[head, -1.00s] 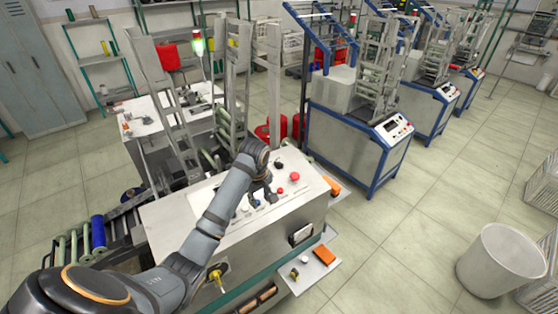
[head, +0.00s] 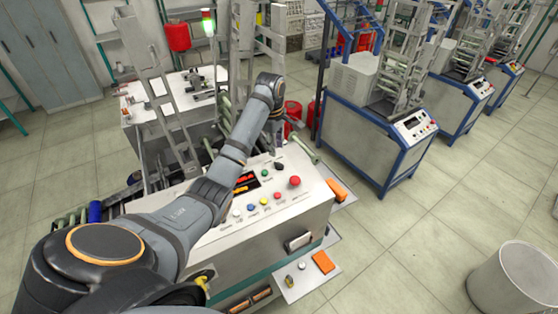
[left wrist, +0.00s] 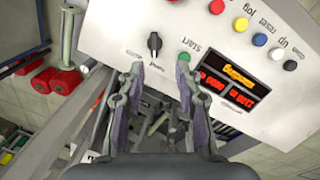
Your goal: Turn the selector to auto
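The selector is a black knob (head: 279,166) at the back edge of the white control panel (head: 215,240). In the left wrist view the black selector knob (left wrist: 154,43) shows beside the green start button (left wrist: 184,57), with the word "hand" next to it. My left gripper (left wrist: 160,75) is open and empty, its two fingers apart, with the knob ahead of the tips and not touched. In the head view my left gripper (head: 272,140) hangs behind the panel's back edge, partly hidden by its own wrist. My right gripper is not in view.
A red button (head: 295,181) and several coloured buttons sit on the panel, with a lit display (head: 246,182). An upright metal frame (head: 150,85) stands behind at the left. A blue-framed machine (head: 375,145) stands to the right, with free floor between.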

